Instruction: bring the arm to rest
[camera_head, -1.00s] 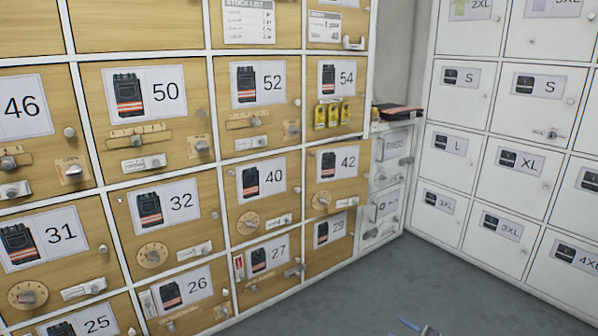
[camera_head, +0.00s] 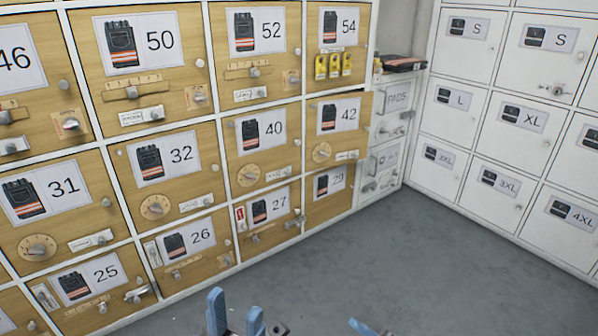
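My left gripper (camera_head: 236,316) shows at the bottom edge, left of the middle. Its two blue fingers stand apart with a gap between them, and nothing shows in the gap. The rest of it is cut off by the frame. A blue tip of what looks like my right gripper (camera_head: 362,328) shows at the bottom edge to the right. Too little of it is in view to tell its opening. Both are in front of the grey floor, apart from the lockers.
Wooden numbered lockers (camera_head: 205,222) with knobs and latches fill the left. Door 42 (camera_head: 361,132) may stand slightly ajar. White size-labelled lockers (camera_head: 480,160) line the right. Dark folded workwear (camera_head: 402,63) lies on the corner unit. The grey floor (camera_head: 430,265) is clear.

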